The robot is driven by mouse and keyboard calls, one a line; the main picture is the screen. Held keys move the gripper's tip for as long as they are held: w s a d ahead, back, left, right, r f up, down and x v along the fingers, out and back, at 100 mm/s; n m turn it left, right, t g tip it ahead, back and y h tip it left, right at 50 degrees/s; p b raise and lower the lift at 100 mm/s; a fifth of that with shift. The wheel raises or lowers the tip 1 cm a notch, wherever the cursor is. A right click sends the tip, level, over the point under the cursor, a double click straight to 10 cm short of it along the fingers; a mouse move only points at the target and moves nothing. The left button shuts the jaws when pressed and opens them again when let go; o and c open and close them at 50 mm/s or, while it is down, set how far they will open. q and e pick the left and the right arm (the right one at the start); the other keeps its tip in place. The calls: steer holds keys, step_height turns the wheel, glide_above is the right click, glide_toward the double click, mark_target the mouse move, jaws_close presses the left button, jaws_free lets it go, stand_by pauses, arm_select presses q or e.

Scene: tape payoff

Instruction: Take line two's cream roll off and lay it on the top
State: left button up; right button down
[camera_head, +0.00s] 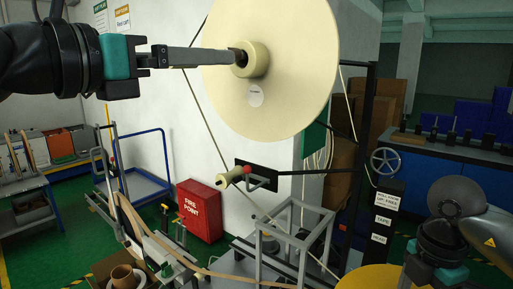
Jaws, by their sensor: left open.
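A large cream disc-shaped roll (290,95) stands upright, face toward me, at the top middle. A smaller cream spool (231,178) with a red knob sits on a bracket below. My right gripper (438,277) is low at the right, its fingers not clear. I cannot tell which surface is the top.
A grey metal frame (295,232) stands below the roll. A yellow round surface (372,279) is at the bottom right, beside my right arm. A black sign post (384,222), handwheel (385,160) and red fire-point box (200,210) stand around. A blue trolley (143,185) is at left.

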mark_target(244, 51)
arm_select(q)
steer(key=p+x, duration=0.2)
steer(key=x, duration=0.7)
steer(key=shift+x, duration=1)
steer(key=shift+a+r, duration=0.1)
steer(key=shift+r, duration=0.1)
steer(key=shift+c, duration=0.4)
